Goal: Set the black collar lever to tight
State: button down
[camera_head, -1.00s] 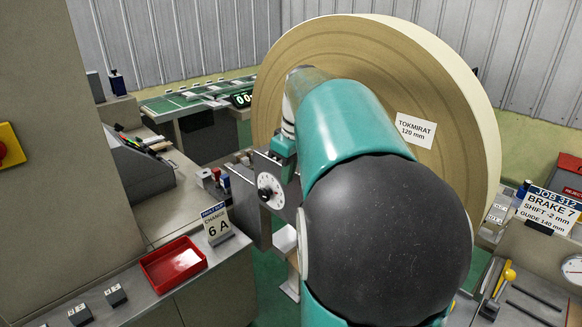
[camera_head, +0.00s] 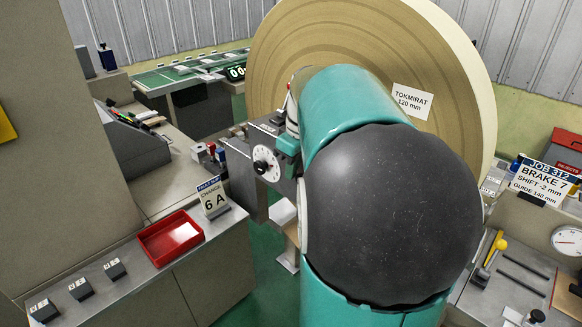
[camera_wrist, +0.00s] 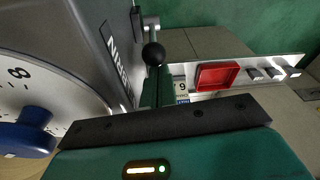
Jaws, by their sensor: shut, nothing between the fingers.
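A black ball-ended lever (camera_wrist: 153,54) on a metal stem stands beside a grey machine housing (camera_wrist: 75,40) in the wrist view. I cannot read its setting. My gripper (camera_wrist: 157,88) is shut and empty, its teal fingers just below the ball in the picture; I cannot tell whether they touch it. In the head view my gripper (camera_head: 288,145) is beside the white dial (camera_head: 265,165) with a black knob, partly hidden by my arm. The lever cannot be made out there.
A blue knob (camera_wrist: 25,132) on a numbered dial is close at the left in the wrist view. A large paper roll (camera_head: 330,40) stands behind my arm. A red tray (camera_head: 170,238) sits on the left counter. A yellow-handled lever (camera_head: 490,255) is on the right bench.

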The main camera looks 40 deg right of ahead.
jog(key=shift+s+r+t, duration=0.15)
jog(key=shift+s+t, duration=0.45)
jog(key=shift+t, duration=0.1)
jog(key=shift+s+t, duration=0.55)
jog(key=shift+t, duration=0.05)
jog(key=s, duration=0.1)
jog(key=s+t, duration=0.2)
jog(key=s, duration=0.1)
jog(key=shift+f, duration=0.25)
jog(key=shift+s+d+f, duration=0.1)
jog(key=shift+s+f, duration=0.1)
jog(key=shift+s, duration=0.05)
